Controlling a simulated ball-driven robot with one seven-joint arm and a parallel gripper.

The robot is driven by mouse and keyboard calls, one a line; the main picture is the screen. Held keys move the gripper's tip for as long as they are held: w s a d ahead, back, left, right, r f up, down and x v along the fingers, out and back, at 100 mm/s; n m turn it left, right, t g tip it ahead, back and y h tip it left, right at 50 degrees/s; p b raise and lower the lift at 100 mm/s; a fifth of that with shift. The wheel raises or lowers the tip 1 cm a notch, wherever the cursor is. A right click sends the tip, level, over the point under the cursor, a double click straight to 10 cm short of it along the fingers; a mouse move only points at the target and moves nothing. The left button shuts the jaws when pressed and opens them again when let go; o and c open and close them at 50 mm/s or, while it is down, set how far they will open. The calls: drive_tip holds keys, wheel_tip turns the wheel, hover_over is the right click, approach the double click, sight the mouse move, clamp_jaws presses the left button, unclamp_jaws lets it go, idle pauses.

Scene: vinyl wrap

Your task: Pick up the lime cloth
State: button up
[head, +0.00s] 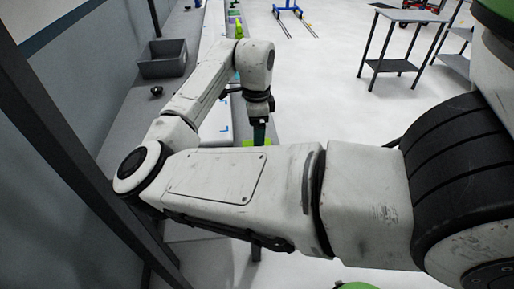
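A lime patch that looks like the lime cloth (248,142) shows just above my forearm, at the near right edge of the long bench. Most of it is hidden behind my arm. My gripper (259,132) points down right at the cloth, with its tip close to it or touching it. The fingers are small, dark and partly hidden, so I cannot tell whether they are open, shut or holding the cloth.
A grey bin (163,66) and a small black item (157,91) stand on the bench (128,118) along the left wall. Green items (238,29) stand farther along it. A dark metal table (408,16) stands on the right. The floor between is clear.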

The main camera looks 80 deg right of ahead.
drive_tip(key=shift+f+p, duration=0.35)
drive_tip(key=shift+f, duration=2.35)
drive_tip(key=shift+s, duration=0.1)
drive_tip(key=shift+c, duration=0.2)
drive_tip(key=c, duration=1.1)
drive_tip(key=shift+r, duration=0.1)
drive_tip(key=shift+r, duration=0.6)
drive_tip(key=shift+s+a+r+b, duration=0.15)
drive_tip(key=shift+s+a+r, duration=0.25)
drive_tip(key=shift+s+r, duration=1.75)
drive_tip(key=shift+s+a+r+b, duration=0.1)
drive_tip(key=shift+s+a+r, duration=0.35)
drive_tip(key=shift+s+r, duration=1.65)
drive_tip(key=shift+s+a+r+b, duration=0.15)
drive_tip(key=shift+s+a+r, duration=0.25)
drive_tip(key=shift+s+r, duration=1.75)
